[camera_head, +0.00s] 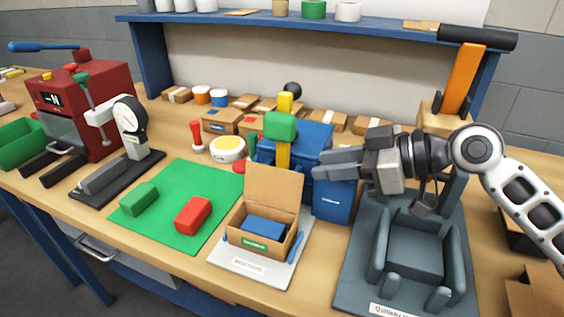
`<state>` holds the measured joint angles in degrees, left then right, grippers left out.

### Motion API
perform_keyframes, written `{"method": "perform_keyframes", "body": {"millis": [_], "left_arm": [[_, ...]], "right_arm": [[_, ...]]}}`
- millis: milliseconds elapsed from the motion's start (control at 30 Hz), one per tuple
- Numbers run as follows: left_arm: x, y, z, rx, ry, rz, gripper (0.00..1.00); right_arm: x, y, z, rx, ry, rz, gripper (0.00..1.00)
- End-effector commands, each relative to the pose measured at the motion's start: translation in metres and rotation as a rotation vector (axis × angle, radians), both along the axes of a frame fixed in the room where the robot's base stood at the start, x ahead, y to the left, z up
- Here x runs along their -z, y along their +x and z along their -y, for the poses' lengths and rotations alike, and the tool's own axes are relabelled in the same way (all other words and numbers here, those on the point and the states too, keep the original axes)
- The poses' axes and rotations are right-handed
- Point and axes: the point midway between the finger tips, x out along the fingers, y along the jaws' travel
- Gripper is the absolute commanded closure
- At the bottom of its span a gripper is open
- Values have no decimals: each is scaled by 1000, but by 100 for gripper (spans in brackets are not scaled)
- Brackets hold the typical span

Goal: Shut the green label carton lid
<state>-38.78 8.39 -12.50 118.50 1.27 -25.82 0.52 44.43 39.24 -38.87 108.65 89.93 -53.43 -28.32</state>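The small brown carton (296,241) with a green label (255,242) on its front stands on a light grey plate (245,267). Its lid (273,191) is open and stands up at the back edge. A blue block (263,227) lies inside. My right gripper (316,164) comes in from the right, just right of the raised lid and level with its upper edge. Its two fingers point left, close together and with nothing seen between them; whether they are fully shut is unclear. I cannot tell whether they touch the lid. My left gripper is not in view.
A green mat (170,228) with a red block (193,214) and a green block (139,199) lies left of the carton. A blue bin (333,203) and a yellow post (283,155) stand behind it. A dark grey fixture (414,250) stands to the right.

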Motion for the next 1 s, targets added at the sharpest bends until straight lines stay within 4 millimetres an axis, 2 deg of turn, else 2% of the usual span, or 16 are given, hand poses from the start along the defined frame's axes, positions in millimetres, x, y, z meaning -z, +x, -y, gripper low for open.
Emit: {"method": "perform_keyframes", "body": {"millis": [33, 200, 400, 600, 867, 1000], "left_arm": [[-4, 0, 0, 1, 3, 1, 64], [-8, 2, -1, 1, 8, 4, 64], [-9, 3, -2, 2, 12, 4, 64], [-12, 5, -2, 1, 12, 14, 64], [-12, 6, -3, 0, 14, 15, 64], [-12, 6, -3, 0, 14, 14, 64]], "right_arm": [[2, 3, -12, -2, 3, -1, 70], [16, 13, -44, -2, 1, 0, 70], [29, 23, -70, 1, 1, 0, 70], [35, 27, -81, 1, 0, 2, 70], [36, 27, -82, 1, -1, 2, 70], [36, 27, -82, 1, -1, 2, 100]]}}
